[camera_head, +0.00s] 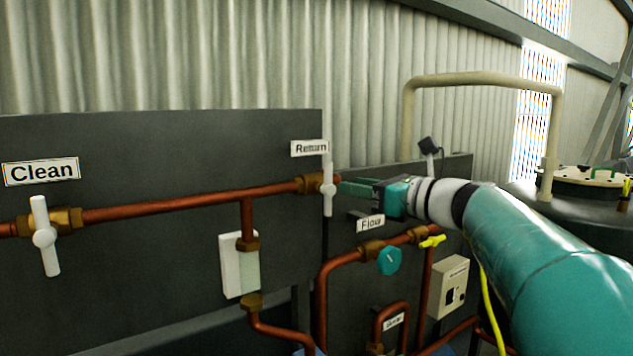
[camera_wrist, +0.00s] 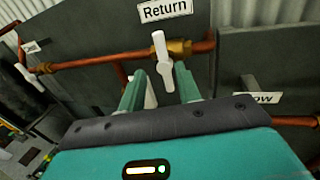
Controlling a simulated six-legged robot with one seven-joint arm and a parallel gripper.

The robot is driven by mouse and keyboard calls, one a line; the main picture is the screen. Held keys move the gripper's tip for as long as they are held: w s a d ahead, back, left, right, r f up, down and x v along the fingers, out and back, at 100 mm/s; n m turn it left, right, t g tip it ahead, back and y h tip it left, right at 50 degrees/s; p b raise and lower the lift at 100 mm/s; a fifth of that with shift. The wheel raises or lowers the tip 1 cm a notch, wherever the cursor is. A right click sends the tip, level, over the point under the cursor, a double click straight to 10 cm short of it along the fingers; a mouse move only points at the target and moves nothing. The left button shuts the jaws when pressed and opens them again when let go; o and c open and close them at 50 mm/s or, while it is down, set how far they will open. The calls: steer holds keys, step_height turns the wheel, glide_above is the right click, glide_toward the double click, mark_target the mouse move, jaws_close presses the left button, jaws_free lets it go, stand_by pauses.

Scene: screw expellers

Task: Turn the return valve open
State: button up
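The return valve has a white bar handle (camera_head: 328,203) on a brass fitting, under the "Return" label (camera_head: 310,148). The handle stands upright, across the horizontal copper pipe. In the wrist view the handle (camera_wrist: 159,45) is ahead of the fingers, slightly tilted in the picture, with its lower end appearing between them. My gripper (camera_head: 343,187) comes in from the right, its green fingers close to the handle. The wrist view shows the gripper (camera_wrist: 161,85) open, with a finger on each side. I cannot tell whether either finger touches the handle.
A "Clean" valve (camera_head: 44,237) with a near-upright white handle is at far left. Below right are the "Flow" label (camera_head: 370,223), a teal knob (camera_head: 389,261), a yellow handle (camera_head: 433,241) and a grey box (camera_head: 450,287). A white-backed sight glass (camera_head: 239,265) hangs below the pipe.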

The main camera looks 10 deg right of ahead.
mark_target(331, 182)
steer(key=x, duration=0.7)
steer(key=shift+w+d+f, duration=0.2)
steer(key=shift+w+f, duration=0.05)
steer(key=shift+w, duration=0.1)
steer(key=shift+w+a+r, duration=0.1)
steer(key=shift+a, duration=0.2)
steer(key=shift+w, duration=0.15)
steer(key=shift+c, duration=1)
jaws_close()
